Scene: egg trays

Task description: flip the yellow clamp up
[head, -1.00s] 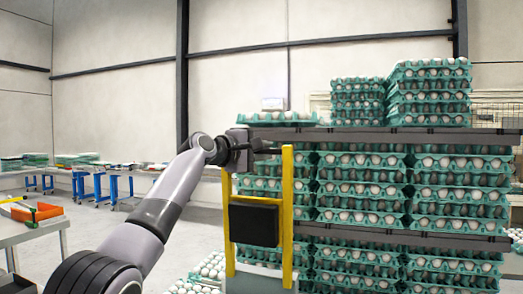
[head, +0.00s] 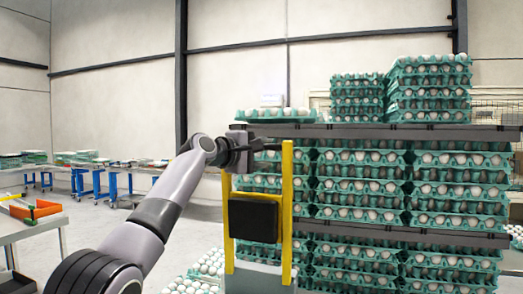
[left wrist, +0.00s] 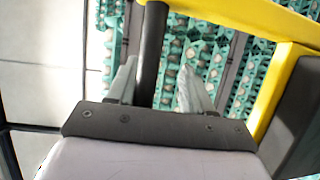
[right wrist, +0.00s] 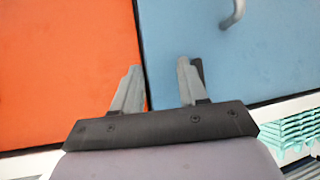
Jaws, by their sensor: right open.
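The yellow clamp (head: 287,215) is a yellow frame with a black pad (head: 254,219), standing upright in front of the egg stacks. My left gripper (head: 262,147) is at the top of this frame. In the left wrist view, a dark bar (left wrist: 150,50) passes between the parted fingers of my left gripper (left wrist: 157,85), closer to the left finger. The yellow frame (left wrist: 262,18) crosses the top right there. My right gripper (right wrist: 157,82) is open and empty in its wrist view, above an orange surface and a blue surface. It is not in the head view.
Tall stacks of green egg trays (head: 360,171) fill the right, with dark separators (head: 375,131) between layers. A table (head: 30,232) with an orange box stands at far left. Blue-legged tables (head: 112,188) line the back. Open floor lies at the left.

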